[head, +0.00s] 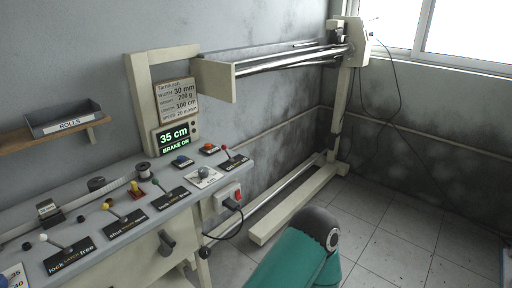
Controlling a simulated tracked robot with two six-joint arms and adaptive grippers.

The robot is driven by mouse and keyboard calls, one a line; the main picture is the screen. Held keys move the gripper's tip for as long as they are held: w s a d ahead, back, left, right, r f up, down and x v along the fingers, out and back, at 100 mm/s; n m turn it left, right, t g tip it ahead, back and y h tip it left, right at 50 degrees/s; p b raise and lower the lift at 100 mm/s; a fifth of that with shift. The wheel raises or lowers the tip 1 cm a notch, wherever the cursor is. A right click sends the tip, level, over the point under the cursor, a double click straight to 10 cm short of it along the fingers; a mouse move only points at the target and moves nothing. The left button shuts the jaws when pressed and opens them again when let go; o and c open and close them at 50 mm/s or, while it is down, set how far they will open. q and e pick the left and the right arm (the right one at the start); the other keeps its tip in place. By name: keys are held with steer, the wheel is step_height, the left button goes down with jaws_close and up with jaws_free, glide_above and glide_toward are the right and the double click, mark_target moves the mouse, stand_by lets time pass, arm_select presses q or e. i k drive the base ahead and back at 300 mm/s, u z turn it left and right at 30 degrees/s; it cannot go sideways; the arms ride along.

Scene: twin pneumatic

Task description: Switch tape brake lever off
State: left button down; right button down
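Several levers stand on black label plates along the grey console. One has a white knob (43,238) on a plate reading "lock" and "free". I cannot tell by label which is the tape brake lever. The display (174,138) shows "35 cm" and "BRAKE ON" in green. Neither of my grippers is in view; a teal link of my arm shows at bottom centre.
A red switch box (228,198) with a cable sits lower right. Tiled floor on the right is clear.

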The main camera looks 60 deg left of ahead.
mark_target(223, 146)
steer(key=z, duration=0.05)
steer(key=i, duration=0.8)
steer(key=u, duration=2.9)
steer(key=k, duration=0.6)
steer(key=u, duration=0.25)
steer(key=i, duration=0.55)
steer(key=z, duration=0.2)
